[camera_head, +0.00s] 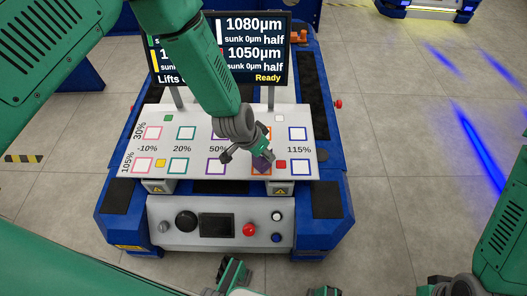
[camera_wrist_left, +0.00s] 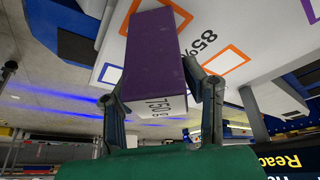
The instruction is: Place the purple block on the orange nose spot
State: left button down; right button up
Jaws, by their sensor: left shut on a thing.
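The purple block (camera_wrist_left: 152,48) is held between the fingers of my left gripper (camera_wrist_left: 160,105). Its near end bears a "750 g" label in the left wrist view. In the head view my left gripper (camera_head: 258,146) is over the right part of the white board, with the purple block (camera_head: 261,163) below its fingers, over or at the front orange square. That orange outline (camera_wrist_left: 180,12) is partly hidden behind the block in the wrist view. Another orange square (camera_wrist_left: 225,60) lies clear beside "85%". I cannot tell whether the block touches the board. My right gripper is unclear at the bottom edge.
The white board (camera_head: 137,160) has coloured outlined squares and small green, yellow and red patches. It sits on a blue cart (camera_head: 115,205) with a front control panel (camera_head: 165,238). A screen (camera_head: 254,50) reading "Ready" stands behind, partly covered by my left arm. Grey floor is free on both sides.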

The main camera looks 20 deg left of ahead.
pick_arm(q)
jog(key=shift+f, duration=0.1)
jog(key=c, duration=1)
grip_release()
jog(key=shift+o, duration=0.2)
jog(key=p+v, duration=0.4)
jog(key=v, duration=0.8)
jog(key=s+a+f+n+g+y, duration=0.1)
jog(key=s+a, duration=0.3)
jog(key=s, duration=0.4)
jog(key=s+a+f+n+g, duration=0.1)
jog(key=s+a+f+n, duration=0.1)
jog(key=s, duration=0.6)
jog(key=s+a+f+n+g+y, duration=0.1)
jog(key=s+a+f+n, duration=0.1)
jog(key=s+a, duration=0.3)
jog(key=s+f, duration=0.1)
jog(key=s, duration=0.3)
jog(key=shift+a+y, duration=0.3)
jog(key=shift+p, duration=0.35)
